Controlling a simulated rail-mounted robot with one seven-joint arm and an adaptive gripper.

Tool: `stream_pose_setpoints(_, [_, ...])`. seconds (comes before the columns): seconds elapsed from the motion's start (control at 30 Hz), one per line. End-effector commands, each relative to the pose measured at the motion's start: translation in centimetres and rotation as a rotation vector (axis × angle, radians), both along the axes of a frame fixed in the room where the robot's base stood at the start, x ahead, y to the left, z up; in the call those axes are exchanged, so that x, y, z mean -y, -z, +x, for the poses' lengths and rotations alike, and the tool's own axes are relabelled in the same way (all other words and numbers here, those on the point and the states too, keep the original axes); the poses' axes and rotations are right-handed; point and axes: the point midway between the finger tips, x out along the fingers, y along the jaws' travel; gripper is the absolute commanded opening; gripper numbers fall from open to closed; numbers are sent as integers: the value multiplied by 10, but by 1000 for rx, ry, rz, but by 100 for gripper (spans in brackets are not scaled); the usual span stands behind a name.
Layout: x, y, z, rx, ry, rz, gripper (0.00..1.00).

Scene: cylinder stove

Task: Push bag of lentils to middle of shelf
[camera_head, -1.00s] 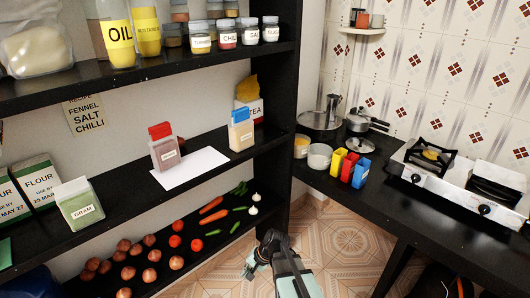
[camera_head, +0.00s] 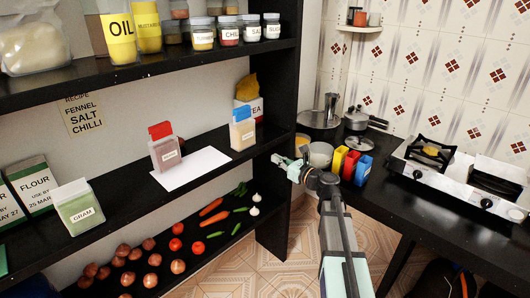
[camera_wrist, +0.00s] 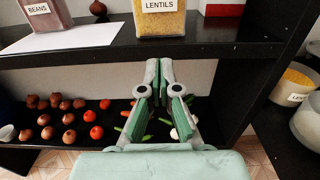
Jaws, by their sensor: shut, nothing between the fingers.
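The bag of lentils (camera_head: 242,134) is a clear pack of yellow grains with a blue top. It stands upright near the front edge of the middle shelf (camera_head: 120,197), at its right part. In the wrist view the lentils (camera_wrist: 160,18) are straight ahead, with their top cut off. My gripper (camera_head: 280,160) is just in front of the shelf, to the lower right of the lentils and apart from them. In the wrist view its fingertips (camera_wrist: 160,65) are together and empty, below the shelf's front edge.
A red-topped beans pack (camera_head: 163,147) stands to the left, by a white sheet (camera_head: 192,168). A tea pack (camera_head: 247,93) stands behind the lentils. A black post (camera_head: 274,100) bounds the shelf's right side. Vegetables lie on the shelf below. Containers (camera_head: 320,154) stand on the counter at right.

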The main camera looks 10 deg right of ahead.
Motion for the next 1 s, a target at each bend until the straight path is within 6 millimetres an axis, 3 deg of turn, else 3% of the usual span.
stream_pose_setpoints(0.7, [-62, -1, 100, -1, -3, -4, 0])
stream_pose_setpoints(1.0, [-73, 0, 115, 0, -1, -4, 0])
